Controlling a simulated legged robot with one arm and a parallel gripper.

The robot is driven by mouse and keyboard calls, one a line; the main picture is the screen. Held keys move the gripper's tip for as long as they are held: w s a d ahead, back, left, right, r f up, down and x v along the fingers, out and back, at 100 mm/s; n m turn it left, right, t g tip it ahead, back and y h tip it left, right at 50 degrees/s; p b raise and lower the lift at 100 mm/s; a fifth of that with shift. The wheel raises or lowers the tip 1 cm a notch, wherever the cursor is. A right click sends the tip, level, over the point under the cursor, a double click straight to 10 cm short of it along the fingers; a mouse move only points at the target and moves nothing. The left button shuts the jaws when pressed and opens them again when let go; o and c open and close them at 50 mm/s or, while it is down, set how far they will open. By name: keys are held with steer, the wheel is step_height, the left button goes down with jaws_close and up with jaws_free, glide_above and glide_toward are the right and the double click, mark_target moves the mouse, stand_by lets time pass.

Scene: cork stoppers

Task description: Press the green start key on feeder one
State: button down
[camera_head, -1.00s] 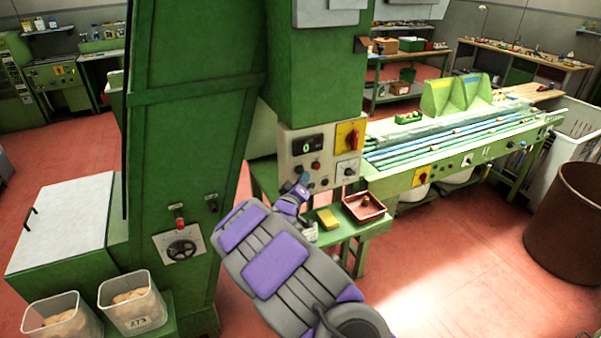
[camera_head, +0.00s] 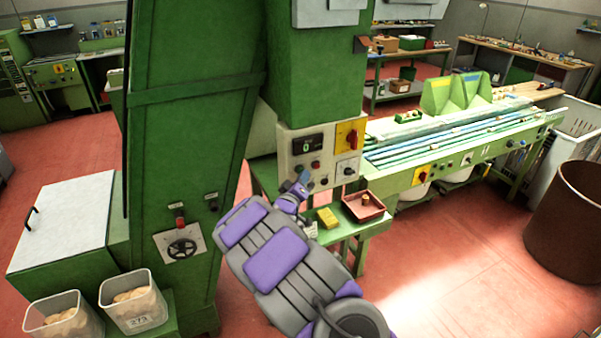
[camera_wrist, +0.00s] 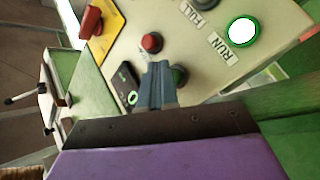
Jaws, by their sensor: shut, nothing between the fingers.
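The cream control panel (camera_head: 337,163) is on the green machine column in the head view, and it fills much of the wrist view (camera_wrist: 205,55). My gripper (camera_head: 303,176) is at the panel's lower left. In the wrist view its fingers (camera_wrist: 160,72) are together and empty, with the tips over the panel face. A dark green round key (camera_wrist: 179,76) is right beside the fingertips, partly hidden by them; contact cannot be told. A red button (camera_wrist: 152,42) is just beyond the tips. A round lamp (camera_wrist: 243,31) shows bright white with a green rim near the RUN label.
A red rotary switch on a yellow plate (camera_wrist: 108,27) and a display with a green zero (camera_wrist: 125,88) share the panel. Below the panel, a green side table holds a yellow block (camera_head: 327,218) and a red tray (camera_head: 351,209).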

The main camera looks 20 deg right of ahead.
steer(key=shift+s, duration=0.7)
steer(key=shift+s+b, duration=0.85)
steer(key=shift+s, duration=1.65)
